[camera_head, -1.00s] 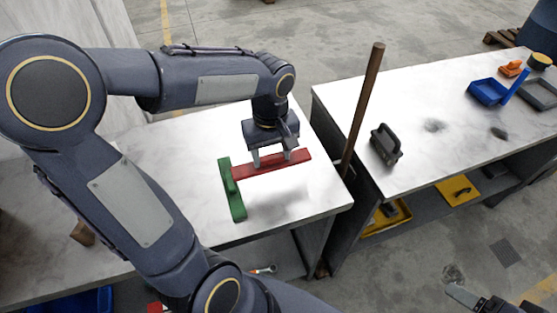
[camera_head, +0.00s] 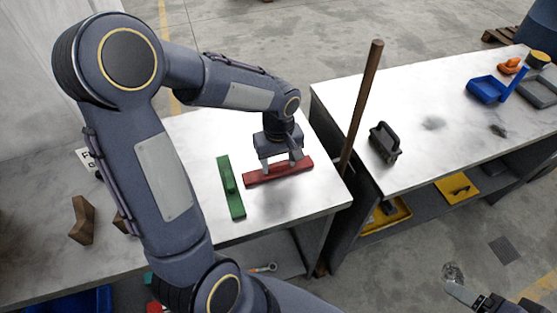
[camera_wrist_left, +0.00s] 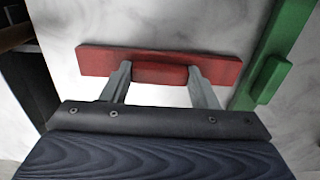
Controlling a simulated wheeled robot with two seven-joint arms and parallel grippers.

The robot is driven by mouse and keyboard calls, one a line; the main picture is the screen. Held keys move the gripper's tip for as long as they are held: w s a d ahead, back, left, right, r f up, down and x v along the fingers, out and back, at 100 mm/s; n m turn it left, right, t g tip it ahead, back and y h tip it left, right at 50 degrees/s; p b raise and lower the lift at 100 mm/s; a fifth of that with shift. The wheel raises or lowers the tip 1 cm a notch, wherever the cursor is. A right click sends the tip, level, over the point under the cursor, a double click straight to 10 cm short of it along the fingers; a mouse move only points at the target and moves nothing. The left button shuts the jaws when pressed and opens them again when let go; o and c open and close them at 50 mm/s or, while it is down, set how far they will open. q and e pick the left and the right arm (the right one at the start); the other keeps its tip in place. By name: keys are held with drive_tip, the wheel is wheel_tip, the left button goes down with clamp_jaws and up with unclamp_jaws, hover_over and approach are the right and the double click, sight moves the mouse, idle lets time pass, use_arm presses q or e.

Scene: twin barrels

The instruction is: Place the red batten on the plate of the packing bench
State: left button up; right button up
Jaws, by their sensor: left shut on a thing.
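The red batten (camera_head: 262,178) is a long bar with a raised grip block in its middle. My left gripper (camera_head: 280,163) is above it, shut on that block; both fingers (camera_wrist_left: 160,70) show at the block's ends in the left wrist view. I cannot tell whether the batten (camera_wrist_left: 103,63) touches the white bench top (camera_head: 213,139) or hangs just above it. A green batten (camera_head: 231,188) lies to its left, apart from it. I cannot make out which surface is the plate. Part of my right gripper (camera_head: 474,300) shows at the bottom right.
A brown pole (camera_head: 364,100) stands upright just right of the batten. The right bench holds a dark handled tool (camera_head: 384,142), a blue tray (camera_head: 487,90) and orange things. A brown angled block (camera_head: 81,220) and a white lettered card (camera_head: 87,160) are at left.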

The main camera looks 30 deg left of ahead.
sight(279, 164)
use_arm(q)
drive_tip(key=o, duration=1)
drive_tip(key=shift+f, duration=0.1)
wheel_tip(279, 164, up, 11)
drive_tip(key=p, duration=0.1)
drive_tip(key=s+d+m+t+h, duration=0.2)
drive_tip(key=s+m, duration=0.2)
drive_tip(key=s, duration=0.4)
drive_tip(key=s+d+m+t+h, duration=0.1)
drive_tip(key=s+d+m+t, duration=0.1)
drive_tip(key=s, duration=0.6)
drive_tip(key=shift+s+r+m+t+h, duration=0.2)
drive_tip(key=shift+m+t+h, duration=0.2)
drive_tip(key=shift+m+t, duration=0.6)
